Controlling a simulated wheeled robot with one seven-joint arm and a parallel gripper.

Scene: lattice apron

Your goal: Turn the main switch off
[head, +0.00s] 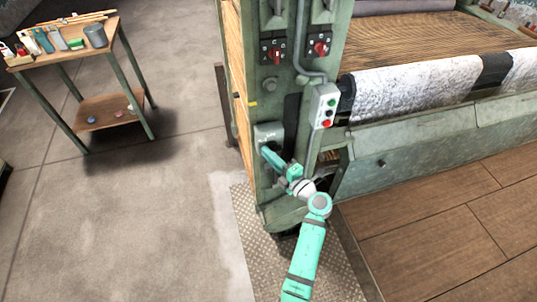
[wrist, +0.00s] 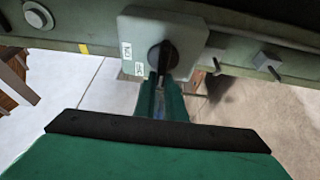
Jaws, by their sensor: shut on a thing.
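The main switch is a grey box on the green machine post, with a black rotary knob. In the wrist view its box (wrist: 190,38) is at the top centre and the knob (wrist: 162,54) is on its face. In the head view the box (head: 268,132) shows above my gripper (head: 267,151), which hides the knob.
Two red rotary switches (head: 278,53) (head: 319,49) and a push-button box (head: 325,106) are higher on the post. A conduit runs down to the button box. A wooden table (head: 112,50) with bottles and a cup stands at left. The floor between is clear.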

